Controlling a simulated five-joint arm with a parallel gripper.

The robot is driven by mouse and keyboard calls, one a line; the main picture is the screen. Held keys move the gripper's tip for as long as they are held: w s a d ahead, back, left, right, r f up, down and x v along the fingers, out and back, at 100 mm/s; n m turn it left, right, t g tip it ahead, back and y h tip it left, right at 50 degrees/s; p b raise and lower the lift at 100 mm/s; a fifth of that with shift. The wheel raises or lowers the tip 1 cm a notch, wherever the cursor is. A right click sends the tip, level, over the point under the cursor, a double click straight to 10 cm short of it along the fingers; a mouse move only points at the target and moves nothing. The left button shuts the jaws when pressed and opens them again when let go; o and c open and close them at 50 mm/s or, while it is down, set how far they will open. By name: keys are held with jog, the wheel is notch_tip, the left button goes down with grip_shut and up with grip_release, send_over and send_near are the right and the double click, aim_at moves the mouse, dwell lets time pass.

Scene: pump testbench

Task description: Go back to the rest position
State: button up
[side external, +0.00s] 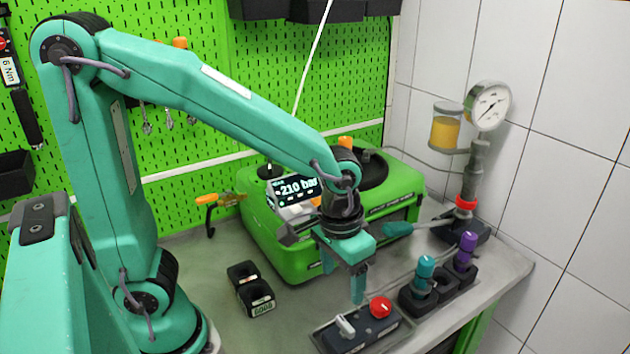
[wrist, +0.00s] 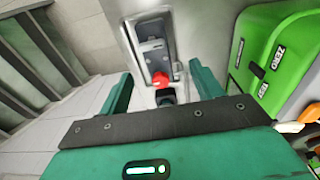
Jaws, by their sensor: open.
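My gripper (side external: 350,286) hangs pointing down over the front right of the bench, in front of the green test unit (side external: 295,240). Its jaws are apart and nothing shows between them being held. In the wrist view the two teal fingers of my gripper (wrist: 163,85) stand left and right of a red knob (wrist: 160,79), which lies beyond them. In the side view this red knob (side external: 381,306) sits on a dark control box (side external: 362,335) just right of and below the fingertips. I cannot tell the exact gap; no contact is visible.
A black holder with a teal piece (side external: 425,271) and a purple piece (side external: 466,248) stands at right. A gauge (side external: 488,105) on a pump stands behind it. A black two-slot block (side external: 250,288) is left of the gripper. The bench between block and my base is clear.

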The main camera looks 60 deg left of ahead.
jog(key=s+a+r+t, duration=0.5)
jog(key=a+r, duration=0.4)
jog(key=a, duration=0.2)
jog(key=shift+s+r, duration=0.2)
jog(key=shift+s, duration=0.45)
jog(key=shift+a, duration=0.1)
dwell(0.3)
